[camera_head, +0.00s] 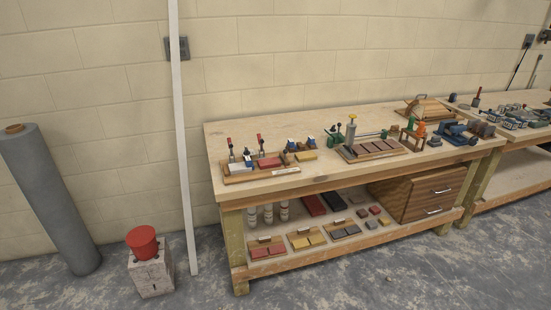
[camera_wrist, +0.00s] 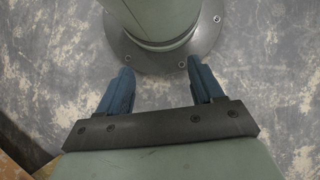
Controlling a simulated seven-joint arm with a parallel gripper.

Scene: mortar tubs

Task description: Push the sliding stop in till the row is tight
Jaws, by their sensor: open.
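On the bench top, a wooden board (camera_head: 374,150) carries several dark reddish-brown blocks in a row, with a grey upright piece with a yellow top (camera_head: 351,130) at its left end. Another board (camera_head: 262,172) at the left of the bench top carries a white block, a red block (camera_head: 269,162) and red-handled clamps. Which small piece is the sliding stop, and whether any gaps lie in a row, is too small to tell. My gripper (camera_wrist: 161,70) is open and empty in the wrist view, above the bare floor and my own base. The head view does not show it.
The wooden bench (camera_head: 225,145) stands against a block wall. Its lower shelf holds trays of coloured blocks (camera_head: 268,249), bottles and a drawer cabinet (camera_head: 420,192). A grey roll (camera_head: 50,195), a white pole (camera_head: 181,130) and a red tub (camera_head: 142,241) on a block stand left. The foreground floor is largely clear.

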